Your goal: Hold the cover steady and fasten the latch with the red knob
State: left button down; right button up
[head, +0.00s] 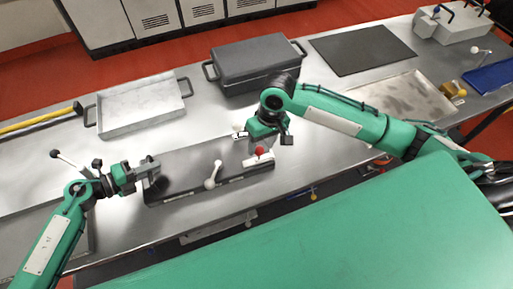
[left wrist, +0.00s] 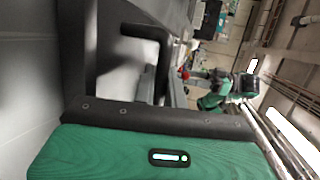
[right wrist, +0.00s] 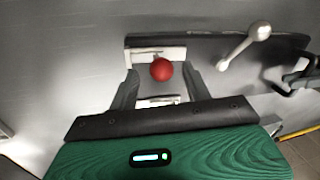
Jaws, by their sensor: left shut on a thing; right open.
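The cover (head: 185,180) is a long dark slab lying near the front edge of the metal table. The latch with the red knob (head: 260,151) is at its right end. The knob (right wrist: 161,69) and its white base (right wrist: 150,54) also show in the right wrist view. My left gripper (head: 146,176) is shut on the black handle at the cover's left end; this handle (left wrist: 150,34) shows in the left wrist view. My right gripper (head: 257,139) is open and empty. Its fingers (right wrist: 161,88) stand to either side of the red knob; I cannot tell if they touch it.
A second latch with a white knob (head: 213,175) stands on the cover's front edge. A pale tray (head: 140,125) and a dark lidded box (head: 250,85) stand behind. A black mat (head: 362,48) lies at the back right. Bare table surrounds the cover's back side.

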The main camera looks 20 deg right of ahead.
pick_arm(q)
jog(key=shift+s+a+f, duration=0.1)
jog(key=shift+s+f, duration=0.15)
jog(key=shift+f, duration=0.35)
jog(key=c, duration=1.5)
grip_release()
jog(key=shift+c, duration=0.2)
jog(key=shift+o, duration=0.9)
jog(key=shift+w, duration=0.15)
jog(key=shift+r, duration=0.2)
pick_arm(e)
notch_tip(320, 180, up, 9)
jog(key=d, duration=0.1)
jog(key=shift+w+d, duration=0.15)
jog(key=shift+d, duration=0.2)
pick_arm(q)
jog(key=shift+w+r, duration=0.1)
jog(key=shift+w, duration=0.05)
pick_arm(e)
jog(key=shift+f, duration=0.15)
pick_arm(q)
jog(key=v, duration=1.2)
